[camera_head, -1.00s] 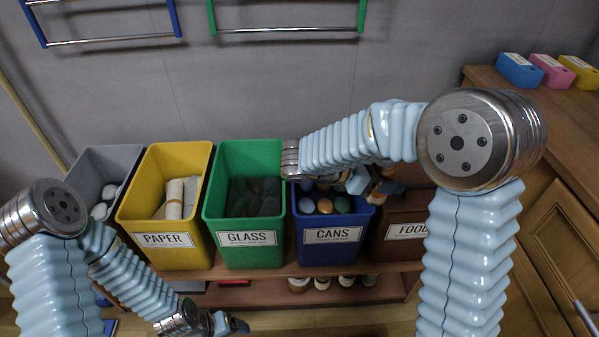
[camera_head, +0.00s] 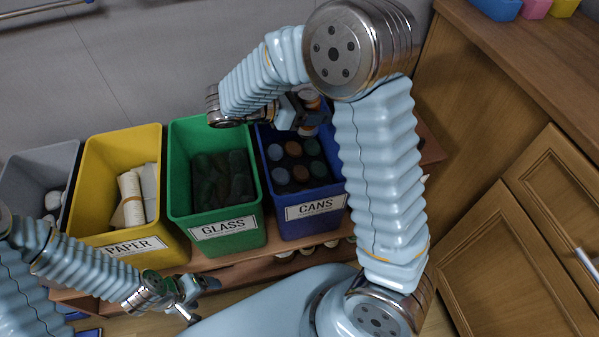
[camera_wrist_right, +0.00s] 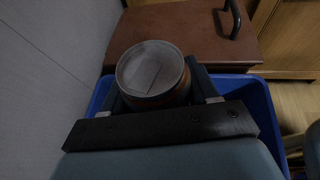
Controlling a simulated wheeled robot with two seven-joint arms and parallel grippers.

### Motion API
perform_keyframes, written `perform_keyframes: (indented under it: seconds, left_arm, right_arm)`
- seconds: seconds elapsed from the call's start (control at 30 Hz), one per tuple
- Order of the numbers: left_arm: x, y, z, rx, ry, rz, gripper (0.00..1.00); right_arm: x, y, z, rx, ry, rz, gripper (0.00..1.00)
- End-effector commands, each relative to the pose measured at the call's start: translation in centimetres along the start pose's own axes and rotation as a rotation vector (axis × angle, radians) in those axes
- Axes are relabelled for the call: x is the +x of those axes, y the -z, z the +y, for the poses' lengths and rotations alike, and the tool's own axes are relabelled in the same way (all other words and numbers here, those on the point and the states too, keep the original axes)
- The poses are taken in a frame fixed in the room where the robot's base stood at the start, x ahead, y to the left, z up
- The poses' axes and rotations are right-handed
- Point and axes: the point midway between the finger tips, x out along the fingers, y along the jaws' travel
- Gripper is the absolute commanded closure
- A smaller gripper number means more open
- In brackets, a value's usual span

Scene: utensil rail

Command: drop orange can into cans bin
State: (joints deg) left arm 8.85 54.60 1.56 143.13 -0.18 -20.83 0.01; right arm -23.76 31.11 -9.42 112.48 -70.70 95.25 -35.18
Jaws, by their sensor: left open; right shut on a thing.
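The orange can (camera_head: 309,98) is held upright in my right gripper (camera_head: 312,120), above the back part of the blue CANS bin (camera_head: 300,231). In the right wrist view the can (camera_wrist_right: 152,76) shows its grey lid and a brownish-orange side between the jaws. The blue bin's rim (camera_wrist_right: 262,100) shows below and around the gripper there. Several cans lie inside the bin. My left gripper (camera_head: 196,298) is open and empty, low in front of the GLASS bin.
The green GLASS bin (camera_head: 222,245), yellow PAPER bin (camera_head: 85,205) and a grey bin (camera_head: 30,162) stand to the left in a row. A wooden cabinet (camera_head: 480,110) is at right.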

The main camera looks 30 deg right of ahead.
Motion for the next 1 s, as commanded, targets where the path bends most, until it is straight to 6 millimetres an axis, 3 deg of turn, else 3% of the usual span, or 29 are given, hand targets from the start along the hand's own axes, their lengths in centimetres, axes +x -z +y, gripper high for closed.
perform_keyframes:
  seconds: [0.03, 0.1, 0.4, 0.43, 0.6, 0.87, 1.0]
  left_arm:
    - [1.1, 0.0, -0.5, -0.002, 0.002, 0.002, 0.20]
    - [1.4, 0.1, -0.7, -0.003, 0.003, 0.003, 0.20]
    - [1.3, 0.1, -0.8, -0.004, 0.004, 0.005, 0.20]
    - [1.3, 0.1, -0.8, -0.004, 0.004, 0.005, 0.20]
    - [1.3, 0.1, -0.8, -0.004, 0.004, 0.005, 0.20]
    - [1.3, 0.1, -0.8, -0.004, 0.004, 0.005, 0.20]
    - [1.3, 0.1, -0.7, -0.004, 0.004, 0.005, 0.20]
  right_arm:
    - [0.5, 1.1, 0.0, 0.000, 0.000, 0.000, 0.69]
    - [0.6, 1.5, 0.0, 0.000, 0.000, 0.000, 0.69]
    - [0.6, 1.5, 0.0, 0.000, 0.000, 0.000, 0.69]
    - [0.6, 1.5, 0.0, 0.000, 0.000, 0.000, 0.36]
    - [0.6, 1.5, 0.0, 0.000, 0.000, 0.000, 0.11]
    - [0.6, 1.5, 0.0, 0.000, 0.000, 0.000, 0.11]
    - [-0.5, 1.4, 0.1, 0.001, -0.003, -0.001, 0.11]
